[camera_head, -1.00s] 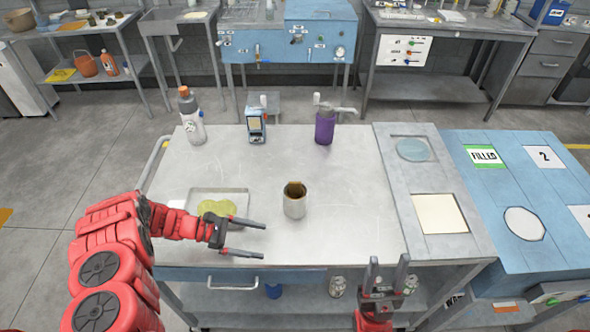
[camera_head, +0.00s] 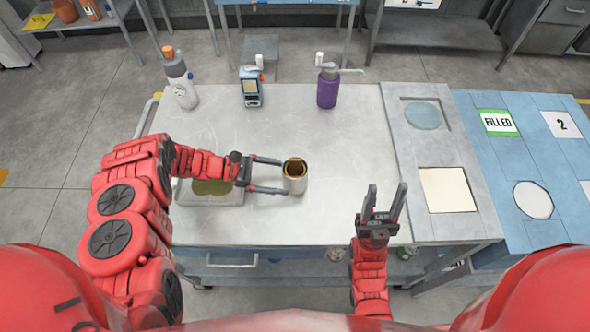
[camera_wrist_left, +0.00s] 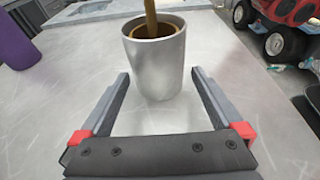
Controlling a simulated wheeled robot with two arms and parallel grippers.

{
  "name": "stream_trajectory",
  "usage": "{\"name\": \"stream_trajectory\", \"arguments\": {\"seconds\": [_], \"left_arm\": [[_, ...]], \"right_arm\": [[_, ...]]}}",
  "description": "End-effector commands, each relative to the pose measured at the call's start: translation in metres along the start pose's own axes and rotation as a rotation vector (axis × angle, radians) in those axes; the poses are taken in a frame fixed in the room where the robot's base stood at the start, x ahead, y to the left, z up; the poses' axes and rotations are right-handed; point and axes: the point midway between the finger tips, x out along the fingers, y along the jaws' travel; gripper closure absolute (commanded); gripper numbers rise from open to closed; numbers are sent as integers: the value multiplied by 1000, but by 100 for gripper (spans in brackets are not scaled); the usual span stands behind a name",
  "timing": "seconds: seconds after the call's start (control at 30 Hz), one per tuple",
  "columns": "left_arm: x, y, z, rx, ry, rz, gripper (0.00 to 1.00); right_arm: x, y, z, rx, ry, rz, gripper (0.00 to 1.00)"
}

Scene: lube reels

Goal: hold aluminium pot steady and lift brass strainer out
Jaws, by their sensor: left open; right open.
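The aluminium pot (camera_head: 296,184) stands upright on the steel table in the head view. It also shows in the left wrist view (camera_wrist_left: 158,72). The brass strainer (camera_head: 295,166) sits inside the pot, and its handle (camera_wrist_left: 151,18) sticks up above the rim in the left wrist view; the rest is mostly hidden by the pot wall. My left gripper (camera_head: 280,176) is open, its fingers pointing at the pot, with the tips at the pot's near sides. My right gripper (camera_head: 386,198) is open and empty, at the table's front edge, to the right of the pot.
A tray (camera_head: 205,197) with yellowish stuff lies under my left forearm. A grey-white bottle (camera_head: 180,82), a blue device (camera_head: 251,88) and a purple bottle (camera_head: 327,88) stand along the back. The table between is clear.

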Motion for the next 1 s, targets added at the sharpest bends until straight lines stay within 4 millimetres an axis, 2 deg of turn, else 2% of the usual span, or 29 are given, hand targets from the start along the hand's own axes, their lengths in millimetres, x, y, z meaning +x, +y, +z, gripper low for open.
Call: {"name": "stream_trajectory", "arguments": {"seconds": [0.1, 0.3, 0.67, 0.93, 1.0], "left_arm": [[17, 1, -2, 1, 3, 1, 0], [33, 1, -1, 3, 2, 1, 0], [37, 1, 0, 3, 2, 2, 0], [37, 1, -1, 3, 2, 1, 43], [37, 1, 0, 3, 2, 1, 43]], "right_arm": [[-6, 0, 1, 0, 0, 0, 50], [-8, 0, 2, 0, 0, 0, 50], [-8, 0, 2, 0, 0, 0, 50], [-8, 0, 2, 0, 0, 0, 50], [-8, -1, 2, 0, -2, -1, 37]]}}
